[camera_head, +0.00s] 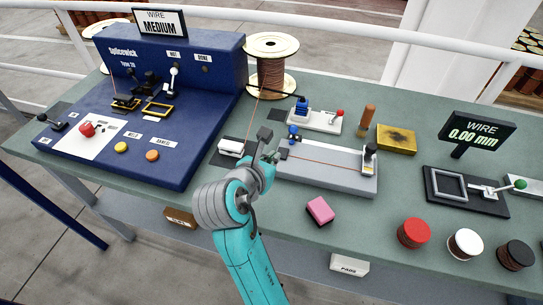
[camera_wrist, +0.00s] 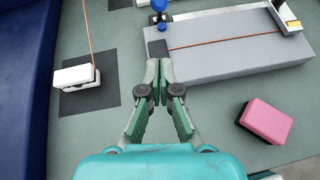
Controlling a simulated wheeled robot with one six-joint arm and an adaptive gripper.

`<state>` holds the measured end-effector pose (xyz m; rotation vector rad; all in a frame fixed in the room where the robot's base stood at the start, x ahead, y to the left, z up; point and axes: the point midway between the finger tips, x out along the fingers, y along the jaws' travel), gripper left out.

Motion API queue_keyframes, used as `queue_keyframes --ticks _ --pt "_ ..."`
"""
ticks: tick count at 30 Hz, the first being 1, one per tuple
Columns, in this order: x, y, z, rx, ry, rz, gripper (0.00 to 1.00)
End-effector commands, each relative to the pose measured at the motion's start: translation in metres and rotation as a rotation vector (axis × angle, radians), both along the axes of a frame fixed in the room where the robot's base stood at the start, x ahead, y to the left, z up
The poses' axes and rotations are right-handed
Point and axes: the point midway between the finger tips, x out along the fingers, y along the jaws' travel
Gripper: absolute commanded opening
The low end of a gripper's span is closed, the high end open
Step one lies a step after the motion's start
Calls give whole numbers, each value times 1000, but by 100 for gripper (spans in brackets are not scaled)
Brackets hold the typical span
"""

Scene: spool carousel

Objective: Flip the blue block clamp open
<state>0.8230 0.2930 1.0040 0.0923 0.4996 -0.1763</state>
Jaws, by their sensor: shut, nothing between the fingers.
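The blue block clamp (camera_head: 293,131) is at the left end of a long grey block (camera_head: 325,170). Its blue ball knob (camera_wrist: 158,5) shows at the top edge of the wrist view, partly cut off, so I cannot tell the lever's full pose. An orange wire (camera_wrist: 230,30) runs along the top of the grey block. My gripper (camera_wrist: 159,72) is shut and empty, its fingertips close together by the block's near left corner. In the head view my gripper (camera_head: 268,145) is left of the clamp and apart from it.
A white clip (camera_head: 231,147) on a dark pad stands left of my gripper. A pink block (camera_head: 320,210) lies in front of the grey block. A white fixture with a red knob (camera_head: 339,113) stands behind. The blue machine (camera_head: 200,120) rises at left.

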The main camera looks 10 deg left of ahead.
Motion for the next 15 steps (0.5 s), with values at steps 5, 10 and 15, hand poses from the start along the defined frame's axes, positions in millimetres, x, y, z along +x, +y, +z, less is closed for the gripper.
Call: queue_keyframes --ticks 5,10,15 --pt "30 -6 -17 -1 1 -3 0" --pt "57 -11 -32 -1 1 -3 0" --pt "80 -15 -25 2 -1 -1 0"
